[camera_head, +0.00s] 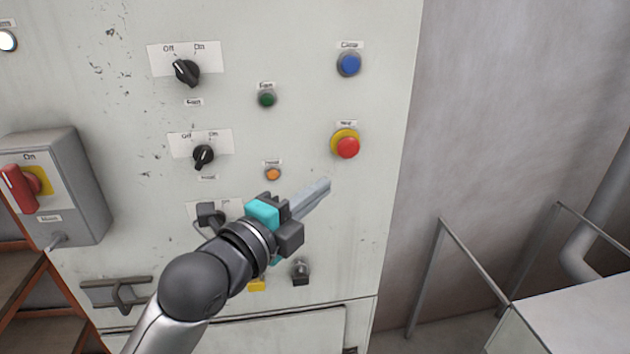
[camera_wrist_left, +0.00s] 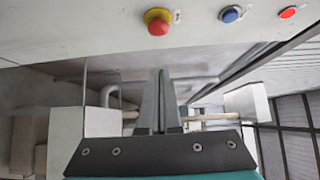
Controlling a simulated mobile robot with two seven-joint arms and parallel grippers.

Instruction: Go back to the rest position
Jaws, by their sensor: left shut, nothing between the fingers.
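My left gripper (camera_head: 322,187) is in front of the control panel (camera_head: 300,30) in the head view, its fingers pointing up and to the right. The fingers are together and empty. The tips are just below the red stop button on its yellow collar (camera_head: 346,146); I cannot tell the gap to the panel. In the left wrist view the shut fingers (camera_wrist_left: 161,75) stand in the middle, and the red button (camera_wrist_left: 158,22) is above them. My left arm hides part of the lower panel. My right gripper is not in view.
The panel carries black rotary switches (camera_head: 187,72), a blue button (camera_head: 348,64), a green button (camera_head: 267,98) and an orange lamp (camera_head: 273,174). A grey box with a red main switch (camera_head: 18,188) juts out at left. A metal railing (camera_head: 478,262) stands at right.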

